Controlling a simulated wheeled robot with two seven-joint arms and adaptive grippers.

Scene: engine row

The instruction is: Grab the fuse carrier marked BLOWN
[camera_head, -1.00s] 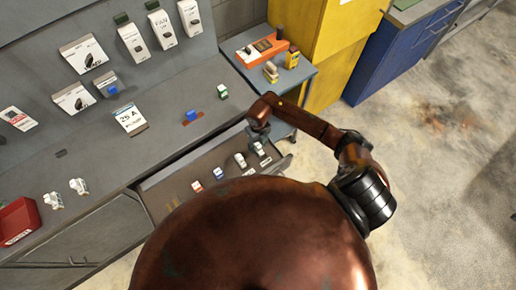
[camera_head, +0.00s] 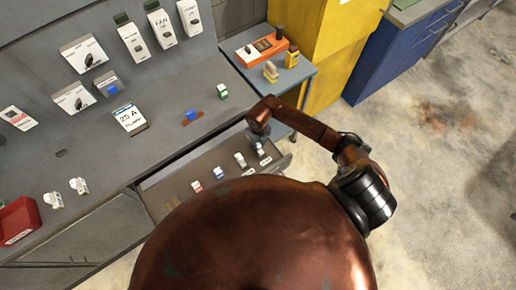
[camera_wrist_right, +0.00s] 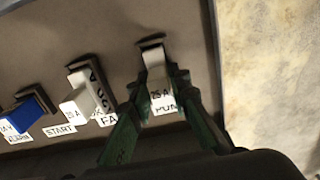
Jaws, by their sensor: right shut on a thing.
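My right gripper (camera_wrist_right: 158,82) is shut on a white fuse carrier (camera_wrist_right: 155,62) in the open drawer. A label reading 25 A and PUMP shows by the fingers in the wrist view. In the head view the right gripper (camera_head: 259,130) is low over the drawer's right part, with the white carrier (camera_head: 260,150) just below. Another white carrier (camera_wrist_right: 76,106) and a blue carrier (camera_wrist_right: 20,117) lie to its left in the wrist view, by labels partly reading FA and START. I cannot read the word BLOWN on anything. My left gripper is out of view.
The open drawer (camera_head: 160,205) is below the grey bench (camera_head: 110,165).

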